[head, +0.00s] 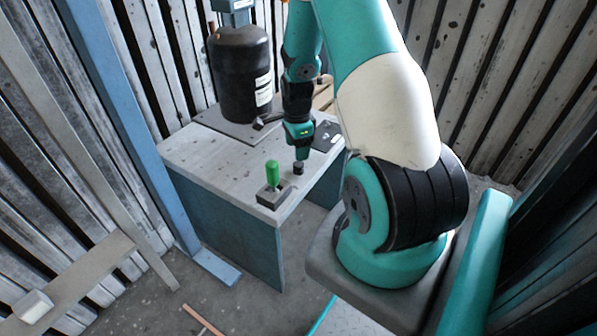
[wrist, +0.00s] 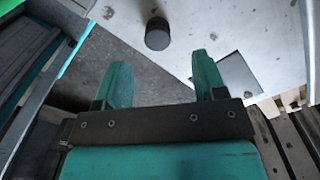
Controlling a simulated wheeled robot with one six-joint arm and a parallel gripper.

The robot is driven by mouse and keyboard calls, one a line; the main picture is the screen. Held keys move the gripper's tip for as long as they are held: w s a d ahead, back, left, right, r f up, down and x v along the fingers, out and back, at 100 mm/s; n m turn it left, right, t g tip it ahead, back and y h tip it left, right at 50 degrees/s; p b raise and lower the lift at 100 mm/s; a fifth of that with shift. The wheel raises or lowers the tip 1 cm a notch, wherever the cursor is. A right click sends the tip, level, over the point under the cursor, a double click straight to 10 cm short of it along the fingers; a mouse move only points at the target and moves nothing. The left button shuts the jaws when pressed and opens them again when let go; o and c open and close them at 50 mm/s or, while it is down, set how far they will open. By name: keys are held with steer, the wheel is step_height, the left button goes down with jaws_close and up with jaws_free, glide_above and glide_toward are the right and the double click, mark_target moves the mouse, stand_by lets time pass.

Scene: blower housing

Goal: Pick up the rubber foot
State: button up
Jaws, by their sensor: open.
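The rubber foot (head: 298,168) is a small dark cylinder standing on the light-topped table (head: 200,155), close to its front edge. In the wrist view the rubber foot (wrist: 158,33) is a dark round piece at the top, beyond my fingertips. My gripper (head: 301,152) is just above and beside it in the head view. In the wrist view my gripper (wrist: 160,75) has its two teal fingers apart with nothing between them. The foot lies ahead of the gap, roughly in line with it. I cannot tell the exact height between them.
A green-handled piece on a grey block (head: 273,185) stands at the table's front corner, left of the foot. A large black cylinder (head: 240,75) stands on a plate at the back. A dark flat plate (head: 326,136) lies to the right.

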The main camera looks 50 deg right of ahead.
mark_target(298, 164)
steer(key=f+b, duration=0.1)
steer(key=f, duration=0.6)
steer(key=shift+s+b, duration=0.2)
steer(key=shift+b, duration=0.2)
steer(key=c, duration=1)
